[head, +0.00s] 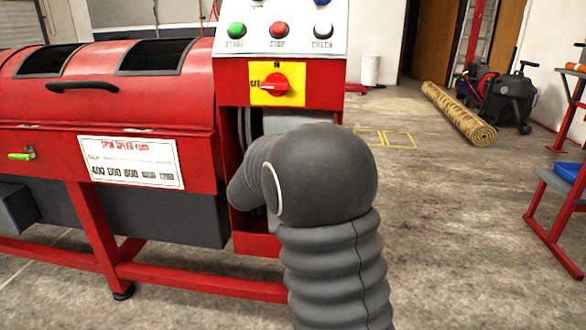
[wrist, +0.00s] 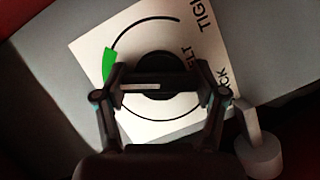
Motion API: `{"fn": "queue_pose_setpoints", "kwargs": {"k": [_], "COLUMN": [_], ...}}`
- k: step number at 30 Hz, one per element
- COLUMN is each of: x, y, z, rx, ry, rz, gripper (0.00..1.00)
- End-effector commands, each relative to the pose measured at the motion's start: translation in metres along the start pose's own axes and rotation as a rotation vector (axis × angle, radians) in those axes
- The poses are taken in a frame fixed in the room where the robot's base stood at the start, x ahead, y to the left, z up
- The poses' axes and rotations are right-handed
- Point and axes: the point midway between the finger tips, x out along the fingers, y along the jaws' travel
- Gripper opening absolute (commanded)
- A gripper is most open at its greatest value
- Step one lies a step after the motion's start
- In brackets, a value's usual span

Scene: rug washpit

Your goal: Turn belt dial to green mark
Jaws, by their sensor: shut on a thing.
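The black belt dial (wrist: 157,91) sits on a white label plate in the wrist view. Its pale pointer line (wrist: 138,87) runs leftward from the middle toward the left finger. The green mark (wrist: 109,66) is on the left of the printed arc. The pointer's outer end is close to the lower end of the green mark, but the finger hides part of that area, so exact alignment is unclear. My gripper (wrist: 160,78) is shut on the dial, one finger at each side. In the head view my arm hides the dial and gripper.
A grey knobbed lever (wrist: 258,150) stands close right of my gripper. The red machine (head: 130,95) has a red switch (head: 276,85) on yellow above my arm. Floor between is clear.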

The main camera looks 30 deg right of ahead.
Motion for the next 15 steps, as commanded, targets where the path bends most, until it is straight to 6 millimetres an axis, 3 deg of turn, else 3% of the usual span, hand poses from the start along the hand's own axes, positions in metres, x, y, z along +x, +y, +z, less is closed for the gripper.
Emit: {"fn": "queue_pose_setpoints", "kwargs": {"k": [15], "x": [0.0002], "y": [0.0003], "z": [-0.0005], "rx": [0.171], "ry": [0.001], "rz": [-0.071], "gripper": [0.35]}}
